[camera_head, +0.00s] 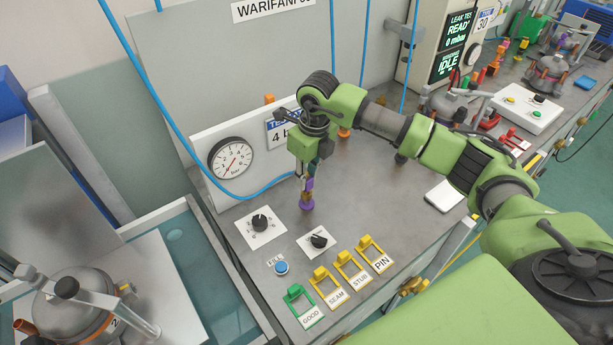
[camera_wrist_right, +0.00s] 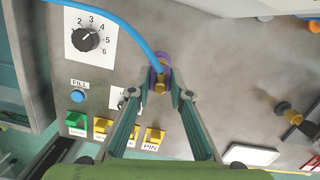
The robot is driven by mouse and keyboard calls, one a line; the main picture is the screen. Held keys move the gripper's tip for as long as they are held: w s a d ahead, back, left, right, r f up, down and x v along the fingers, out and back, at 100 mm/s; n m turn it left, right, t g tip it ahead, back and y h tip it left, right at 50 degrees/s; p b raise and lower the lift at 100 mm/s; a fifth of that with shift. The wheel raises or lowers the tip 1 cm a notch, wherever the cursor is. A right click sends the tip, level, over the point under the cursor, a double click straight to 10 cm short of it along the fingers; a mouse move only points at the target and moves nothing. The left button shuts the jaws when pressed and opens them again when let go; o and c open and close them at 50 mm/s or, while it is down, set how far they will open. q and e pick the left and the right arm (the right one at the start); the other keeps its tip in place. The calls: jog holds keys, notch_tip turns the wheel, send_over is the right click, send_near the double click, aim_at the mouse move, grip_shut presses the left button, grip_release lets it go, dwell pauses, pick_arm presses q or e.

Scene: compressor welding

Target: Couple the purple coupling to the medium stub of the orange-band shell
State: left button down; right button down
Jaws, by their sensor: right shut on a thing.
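My right gripper (camera_head: 307,184) points down over the grey bench and is shut on the purple coupling (camera_head: 307,203). In the right wrist view the purple coupling (camera_wrist_right: 165,59) shows beyond the fingertips (camera_wrist_right: 168,95), with a brass-coloured part and a blue hose at it. I cannot tell whether its lower end touches the bench. A grey shell (camera_head: 72,302) with an orange band patch and a copper-coloured stub (camera_head: 24,327) stands at the lower left, well apart from the gripper. Its other stubs are partly cut off or unclear. My left gripper is not in view.
A water tank (camera_head: 180,250) lies left. More shells (camera_head: 452,106) stand far right.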

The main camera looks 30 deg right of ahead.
jog(key=shift+r+p, duration=1)
jog(key=shift+r, duration=1)
